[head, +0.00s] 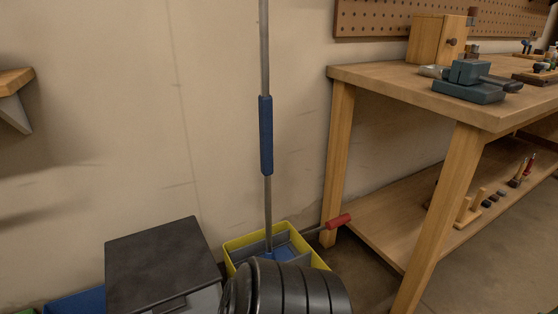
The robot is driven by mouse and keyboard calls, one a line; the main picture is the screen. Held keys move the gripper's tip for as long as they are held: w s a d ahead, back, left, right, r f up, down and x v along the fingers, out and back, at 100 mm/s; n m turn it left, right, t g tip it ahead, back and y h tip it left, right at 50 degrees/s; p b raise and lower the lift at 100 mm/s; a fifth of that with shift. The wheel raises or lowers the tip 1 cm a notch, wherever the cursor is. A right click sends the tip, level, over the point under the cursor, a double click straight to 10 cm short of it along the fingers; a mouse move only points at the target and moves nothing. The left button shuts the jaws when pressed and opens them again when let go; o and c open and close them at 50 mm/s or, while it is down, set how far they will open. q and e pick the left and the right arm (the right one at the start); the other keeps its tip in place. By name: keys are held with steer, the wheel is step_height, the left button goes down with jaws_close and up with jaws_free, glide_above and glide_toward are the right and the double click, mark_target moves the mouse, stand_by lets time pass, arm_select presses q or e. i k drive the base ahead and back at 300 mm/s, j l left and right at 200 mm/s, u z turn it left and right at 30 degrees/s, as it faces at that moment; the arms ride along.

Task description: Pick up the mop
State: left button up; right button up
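The mop (266,135) stands nearly upright in the middle of the head view, close to the wall. It has a long grey pole with a blue grip sleeve around its middle; the top of the pole is cut off by the picture's upper edge. Its lower end goes down into a yellow bucket (237,243) with a grey inner part, where some blue shows at the base. A lever with a red handle (339,221) sticks out to the bucket's right. The mop's bottom end is largely hidden. Neither of my grippers is in view.
A black ribbed round object (290,292) hides the bucket's front. A dark-topped box (162,255) stands left of the bucket. A wooden workbench (400,88) with a lower shelf stands at right, a vise-like tool (470,82) on it. The wall (130,110) is behind.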

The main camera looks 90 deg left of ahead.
mark_target(284, 253)
steer(key=u, duration=2.55)
steer(key=l+u, duration=0.1)
steer(key=u, duration=0.35)
steer(key=i+l+u, duration=0.15)
steer(key=l+u, duration=0.25)
steer(key=i+l+u, duration=0.1)
steer(key=l+u, duration=0.25)
